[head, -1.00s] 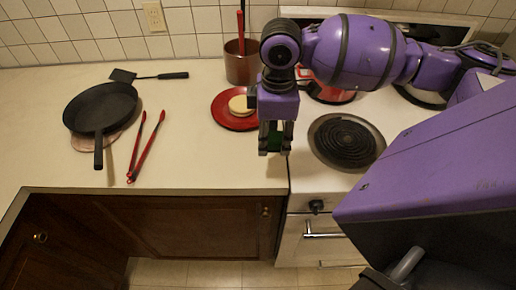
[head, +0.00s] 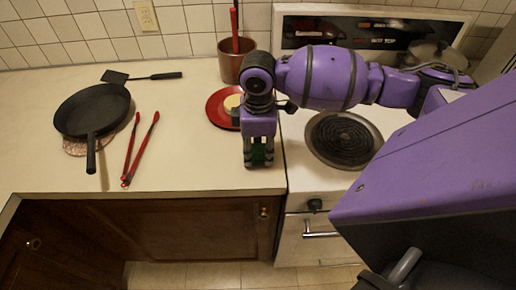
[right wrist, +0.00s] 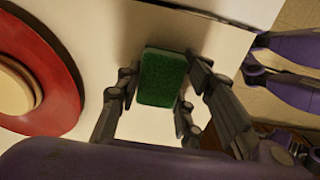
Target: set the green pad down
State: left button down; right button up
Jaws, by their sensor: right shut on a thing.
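The green pad (right wrist: 165,77) is between the fingers of my right gripper (right wrist: 158,98), which is shut on it. In the head view the pad (head: 259,156) shows as a dark green patch between the fingers of the right gripper (head: 258,163). The gripper points down over the front right part of the pale counter (head: 200,165), close to the stove. Whether the pad touches the counter cannot be told. My left gripper is not in the head view.
A red plate (head: 216,115) with a pale round item (head: 232,102) is just behind the gripper. A brown pot (head: 231,70) stands behind that. Red tongs (head: 139,150), a black pan (head: 85,110) and a spatula (head: 115,76) lie left. A stove burner (head: 340,138) is right.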

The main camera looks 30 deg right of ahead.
aim_at(258, 149)
jog(key=o, duration=1.1)
jog(key=shift+f, duration=0.15)
jog(key=shift+o, duration=1.1)
notch_tip(258, 149, up, 12)
jog(key=shift+r+p, duration=0.2)
jog(key=shift+p, duration=0.2)
jog(key=shift+f, duration=0.1)
